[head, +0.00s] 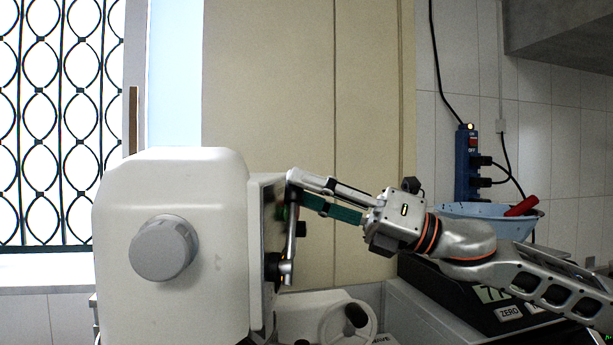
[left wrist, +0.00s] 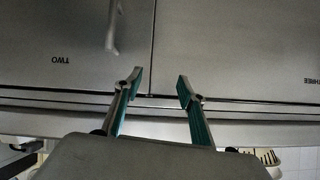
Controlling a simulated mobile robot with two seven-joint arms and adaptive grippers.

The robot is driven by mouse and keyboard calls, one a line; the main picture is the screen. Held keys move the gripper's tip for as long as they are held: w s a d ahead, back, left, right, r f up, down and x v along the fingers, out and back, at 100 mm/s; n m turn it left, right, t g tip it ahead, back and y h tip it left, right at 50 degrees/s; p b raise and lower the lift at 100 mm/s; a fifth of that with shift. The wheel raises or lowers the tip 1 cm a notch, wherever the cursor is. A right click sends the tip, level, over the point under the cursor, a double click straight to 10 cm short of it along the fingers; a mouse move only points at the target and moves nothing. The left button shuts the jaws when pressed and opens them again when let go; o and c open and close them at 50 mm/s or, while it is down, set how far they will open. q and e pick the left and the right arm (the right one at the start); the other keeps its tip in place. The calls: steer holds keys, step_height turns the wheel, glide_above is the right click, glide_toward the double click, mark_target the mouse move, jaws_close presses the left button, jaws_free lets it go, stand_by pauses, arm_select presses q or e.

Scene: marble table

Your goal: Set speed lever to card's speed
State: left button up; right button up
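A large white machine (head: 172,240) with a round grey knob (head: 164,248) on its front stands left of centre in the head view. A silver upright lever (head: 290,238) is on its right side, joined near a dark hub at the bottom. My right gripper (head: 298,190) comes from the right, its fingertips at the lever's top end. Its fingers lie close together, seen side-on; I cannot tell whether they grip the lever. My left gripper shows only in the left wrist view (left wrist: 158,82), open and empty, before grey panels marked TWO and THREE. No speed card is visible.
A dark scale (head: 480,295) with a display and a ZERO button lies under my right arm. A blue bowl (head: 470,210) with a red-handled item stands behind that arm. A white handwheel-like part (head: 335,322) is below the lever. A blue power strip (head: 467,165) hangs on the wall.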

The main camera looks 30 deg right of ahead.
steer(key=shift+w+a, duration=0.1)
steer(key=shift+a, duration=0.05)
jaws_close()
steer(key=s+a+r+n+g+y+b, duration=0.1)
steer(key=s+a+r+n+g+y, duration=0.1)
steer(key=s+n, duration=0.3)
steer(key=shift+a+n+g, duration=0.7)
steer(key=shift+n+g, duration=0.1)
steer(key=shift+n, duration=1.2)
steer(key=shift+s, duration=0.1)
